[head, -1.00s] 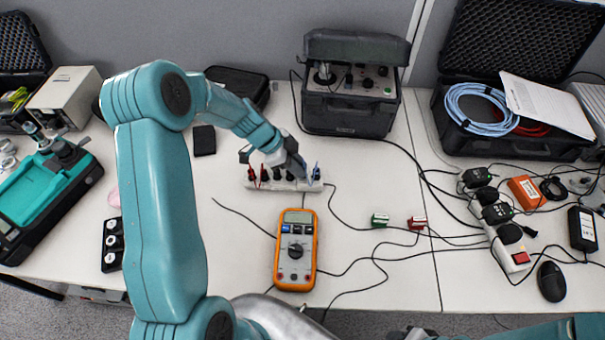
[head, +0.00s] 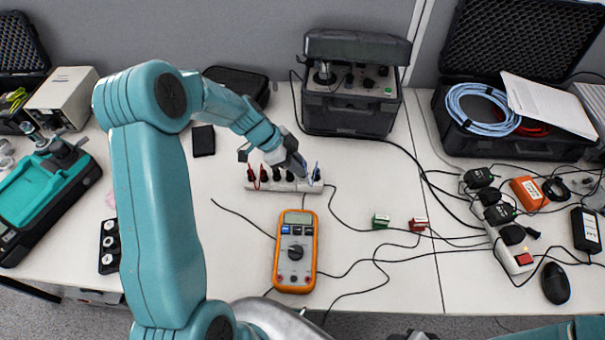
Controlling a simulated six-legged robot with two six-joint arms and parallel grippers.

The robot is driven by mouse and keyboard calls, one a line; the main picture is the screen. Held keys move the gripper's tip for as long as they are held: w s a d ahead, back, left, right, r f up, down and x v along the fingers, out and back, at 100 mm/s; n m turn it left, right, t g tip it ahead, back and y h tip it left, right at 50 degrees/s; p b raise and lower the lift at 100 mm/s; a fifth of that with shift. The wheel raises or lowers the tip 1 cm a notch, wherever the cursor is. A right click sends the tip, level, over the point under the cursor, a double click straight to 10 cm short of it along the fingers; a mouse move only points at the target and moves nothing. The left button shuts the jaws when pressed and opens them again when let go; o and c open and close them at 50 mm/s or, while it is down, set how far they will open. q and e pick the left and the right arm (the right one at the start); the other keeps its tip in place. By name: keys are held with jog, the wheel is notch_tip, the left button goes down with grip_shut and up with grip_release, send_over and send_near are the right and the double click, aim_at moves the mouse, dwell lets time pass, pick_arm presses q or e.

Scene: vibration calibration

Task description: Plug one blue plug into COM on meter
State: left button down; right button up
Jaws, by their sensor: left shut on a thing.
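The orange multimeter (head: 295,252) lies face up on the white table, its dial in the middle and small sockets at its lower end. The COM label is too small to read. A white plug holder (head: 262,186) behind the meter carries red plugs (head: 252,176), black plugs and a blue plug (head: 316,174) at its right end. My left gripper (head: 305,174) is at the holder's right end, shut on what looks like a blue plug. The fingertips are small and partly hidden. My right gripper is not visible; only part of that arm shows at the bottom right.
Behind the holder stands a black instrument case (head: 350,118). Right of the meter are a green block (head: 380,221), a red block (head: 417,224) and loose black cables. A power strip (head: 512,255) is farther right. Table between holder and meter is mostly clear.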

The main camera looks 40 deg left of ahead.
pick_arm(q)
jog(key=shift+r, duration=0.1)
jog(key=shift+r, duration=1.7)
jog(key=shift+d+f, duration=0.1)
